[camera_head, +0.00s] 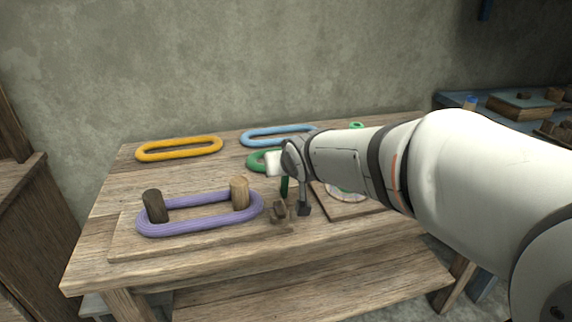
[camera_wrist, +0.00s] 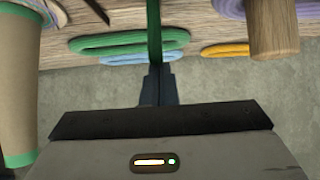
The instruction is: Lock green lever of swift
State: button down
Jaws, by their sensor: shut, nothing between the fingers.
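The green lever (camera_head: 285,187) of the swift stands upright near the table's middle, right of the light wooden peg (camera_head: 239,192). In the wrist view the lever (camera_wrist: 153,32) shows as a narrow green bar running down to my fingertips. My gripper (camera_head: 304,208) hangs over the table, just right of the lever. In the wrist view my gripper (camera_wrist: 159,72) has its fingers together with nothing held between them. The fingertips overlap the lever's end in that view; I cannot tell whether they touch it. My arm hides part of the area behind the lever.
A purple skein (camera_head: 180,226) loops around the light peg and a dark peg (camera_head: 155,206). Yellow (camera_head: 180,149), blue (camera_head: 262,139) and green (camera_head: 256,163) skeins lie at the back. In the wrist view a beige cone with green bands (camera_wrist: 18,90) stands at the left.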

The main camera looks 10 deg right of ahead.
jog(key=shift+s+d+f, duration=0.15)
jog(key=shift+s+f, duration=0.05)
jog(key=shift+s, duration=0.25)
jog(key=shift+r+p, duration=0.35)
jog(key=shift+r, duration=0.5)
